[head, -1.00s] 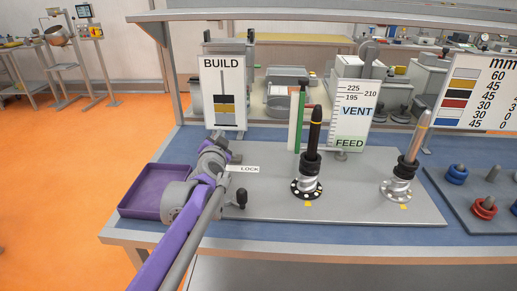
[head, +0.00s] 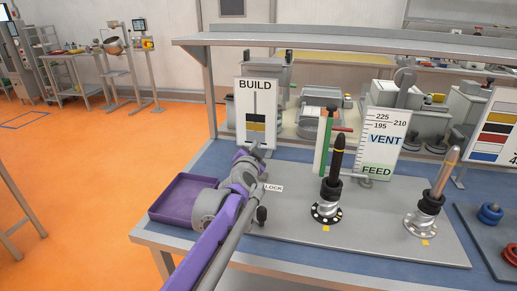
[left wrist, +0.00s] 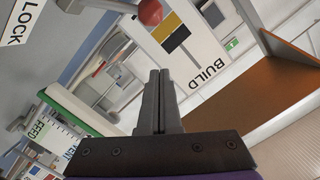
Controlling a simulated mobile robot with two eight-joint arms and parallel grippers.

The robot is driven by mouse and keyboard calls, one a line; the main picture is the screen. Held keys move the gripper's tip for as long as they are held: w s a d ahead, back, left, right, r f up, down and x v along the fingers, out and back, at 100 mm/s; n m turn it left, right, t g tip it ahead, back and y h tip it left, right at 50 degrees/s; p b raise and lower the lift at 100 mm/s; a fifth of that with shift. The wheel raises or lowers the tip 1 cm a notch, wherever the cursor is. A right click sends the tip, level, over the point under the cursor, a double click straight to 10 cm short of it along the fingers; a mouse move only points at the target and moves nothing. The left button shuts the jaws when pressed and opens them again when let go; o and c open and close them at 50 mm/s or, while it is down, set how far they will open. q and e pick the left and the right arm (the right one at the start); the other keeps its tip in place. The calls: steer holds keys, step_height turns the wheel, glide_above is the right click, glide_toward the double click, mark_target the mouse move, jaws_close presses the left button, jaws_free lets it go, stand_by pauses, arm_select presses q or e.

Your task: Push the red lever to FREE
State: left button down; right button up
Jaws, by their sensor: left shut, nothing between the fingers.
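A red round knob (left wrist: 151,12), which looks like the end of the red lever, shows at the top of the left wrist view, on a grey part. The LOCK label (left wrist: 15,22) is at the upper left there; in the head view the LOCK label (head: 273,188) sits just right of my arm. No FREE label can be read. My left gripper (left wrist: 159,74) is shut and empty, its fingertips short of the knob in the picture; I cannot tell if they touch anything. In the head view my arm hides the lever. My right gripper is not in view.
A purple tray (head: 178,212) lies left of the grey plate (head: 310,235). A BUILD sign (head: 242,100) stands behind my arm. Two upright posts, one dark (head: 338,158) and one copper-tipped (head: 443,175), stand to the right, with a VENT and FEED sign (head: 388,150) behind.

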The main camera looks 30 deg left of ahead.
arm_select(q)
steer(key=f+v, duration=0.1)
steer(key=v, duration=0.7)
steer(key=shift+s+a+r, duration=0.25)
steer(key=shift+s+r, duration=0.15)
steer(key=shift+s, duration=0.1)
steer(key=shift+f, duration=0.1)
